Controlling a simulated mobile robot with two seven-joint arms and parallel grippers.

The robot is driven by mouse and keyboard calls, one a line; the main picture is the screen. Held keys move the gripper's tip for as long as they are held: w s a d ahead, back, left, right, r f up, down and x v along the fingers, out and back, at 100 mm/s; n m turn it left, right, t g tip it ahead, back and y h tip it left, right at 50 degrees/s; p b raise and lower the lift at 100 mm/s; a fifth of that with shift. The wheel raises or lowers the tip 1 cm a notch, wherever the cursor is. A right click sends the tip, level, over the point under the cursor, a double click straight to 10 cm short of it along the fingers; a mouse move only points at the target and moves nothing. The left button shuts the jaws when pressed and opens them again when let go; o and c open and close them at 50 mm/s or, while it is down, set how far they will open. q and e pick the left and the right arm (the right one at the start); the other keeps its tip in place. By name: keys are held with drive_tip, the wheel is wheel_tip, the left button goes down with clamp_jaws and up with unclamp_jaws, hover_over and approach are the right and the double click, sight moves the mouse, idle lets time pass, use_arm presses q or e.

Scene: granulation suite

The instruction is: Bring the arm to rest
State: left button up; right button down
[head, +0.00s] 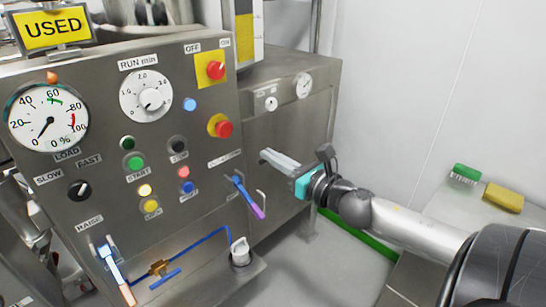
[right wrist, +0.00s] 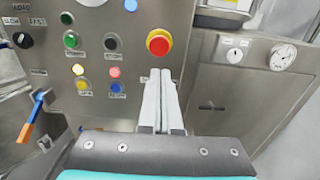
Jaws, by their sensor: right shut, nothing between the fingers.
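My right gripper (head: 265,155) reaches in from the right in the head view. Its pale fingers are together with nothing between them. In the right wrist view the fingers (right wrist: 160,73) point at the steel control panel (right wrist: 120,20), with the tips just below the red emergency button (right wrist: 159,42). I cannot tell for sure whether they touch the panel; in the head view they appear to stand in front of its right edge. The right arm (head: 410,228) is stretched out over the floor. My left gripper is not in view.
The control panel (head: 100,90) carries a load gauge (head: 48,116), a run dial (head: 146,97), a red-yellow switch (head: 212,68) and several buttons. A blue-purple lever (head: 248,196) and a blue-orange lever (head: 117,270) stick out. A green brush (head: 466,173) and yellow sponge (head: 503,197) lie right.

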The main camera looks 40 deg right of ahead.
idle(0.4)
